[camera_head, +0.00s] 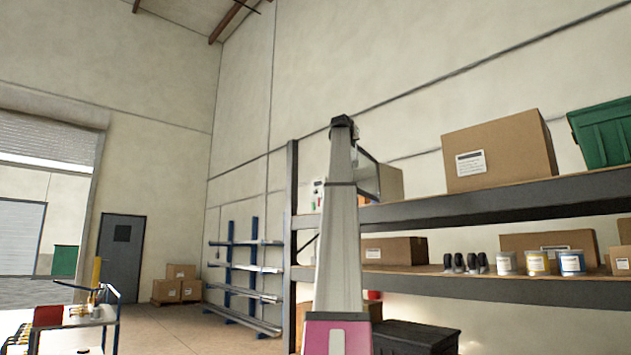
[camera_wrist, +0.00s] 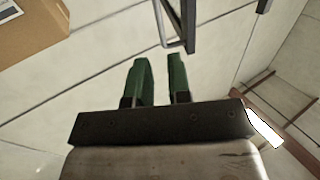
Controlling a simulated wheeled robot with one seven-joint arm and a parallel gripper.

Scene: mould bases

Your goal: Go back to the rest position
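My gripper (camera_wrist: 159,72) shows in the wrist view as two green fingers on a dark bar. The fingers stand apart with a clear gap. Nothing is held between them, and pale wall shows behind. The gripper is raised and touches nothing that I can see. In the head view the gripper itself cannot be made out. A pale, tapered part of my own body with a pink base stands upright in the middle there and hides part of the shelving.
Grey shelving (camera_head: 480,204) on the right bears a large cardboard box (camera_head: 500,156), a green crate (camera_head: 603,133) and several cans. A blue rack (camera_head: 245,268) stands by the far wall. A work table (camera_head: 85,321) is at lower left. Floor near the door (camera_head: 121,257) is open.

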